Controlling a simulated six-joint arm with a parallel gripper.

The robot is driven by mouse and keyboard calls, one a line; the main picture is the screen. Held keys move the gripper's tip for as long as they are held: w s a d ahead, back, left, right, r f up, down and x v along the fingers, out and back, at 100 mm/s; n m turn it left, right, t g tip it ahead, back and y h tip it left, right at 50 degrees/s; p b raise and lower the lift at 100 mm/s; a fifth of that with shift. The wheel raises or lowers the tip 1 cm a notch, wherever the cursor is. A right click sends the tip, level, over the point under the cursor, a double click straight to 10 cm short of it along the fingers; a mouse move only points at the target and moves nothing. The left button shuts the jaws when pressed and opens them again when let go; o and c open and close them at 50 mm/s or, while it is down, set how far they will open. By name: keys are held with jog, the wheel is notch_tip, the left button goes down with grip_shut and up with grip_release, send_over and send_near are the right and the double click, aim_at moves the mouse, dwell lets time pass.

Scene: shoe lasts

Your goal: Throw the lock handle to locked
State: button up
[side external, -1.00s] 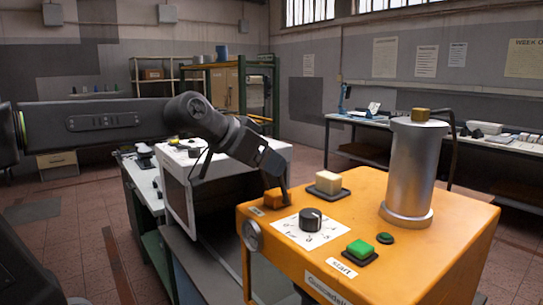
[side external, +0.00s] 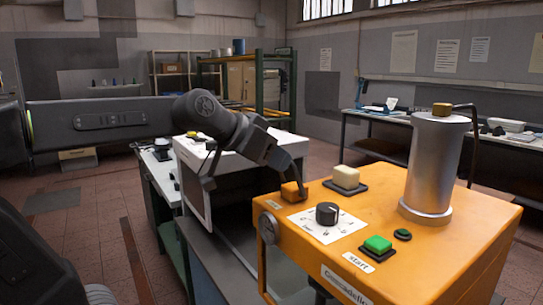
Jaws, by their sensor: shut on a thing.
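An orange machine (side external: 425,213) stands at the right. A small darker-orange block (side external: 291,191), which I take to be the lock handle, sits at its back left corner beside a small label. My gripper (side external: 298,184) reaches down from the left and is shut on this block, with a dark finger against it. The far finger and the grip itself are partly hidden. I cannot read the label, so the locked side is not clear. A grey round disc (side external: 267,230) is on the machine's left side, below the block.
A black dial (side external: 327,213), a cream button (side external: 346,177), a green start button (side external: 377,244), a small dark green round part (side external: 402,234) and a tall metal cylinder (side external: 433,172) stand on the machine top. A white machine (side external: 288,148) is behind my gripper.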

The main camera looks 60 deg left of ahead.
jog(key=shift+d+f+g, duration=0.1)
jog(key=shift+f+g, duration=0.2)
jog(key=shift+f, duration=0.55)
jog(key=o, duration=1.6)
jog(key=shift+r, duration=0.15)
jog(key=shift+s+r, duration=0.1)
jog(key=shift+r, duration=0.05)
jog(key=shift+s+r, duration=0.2)
jog(key=v, duration=1.3)
jog(key=shift+s+f, duration=0.1)
jog(key=shift+s, duration=0.05)
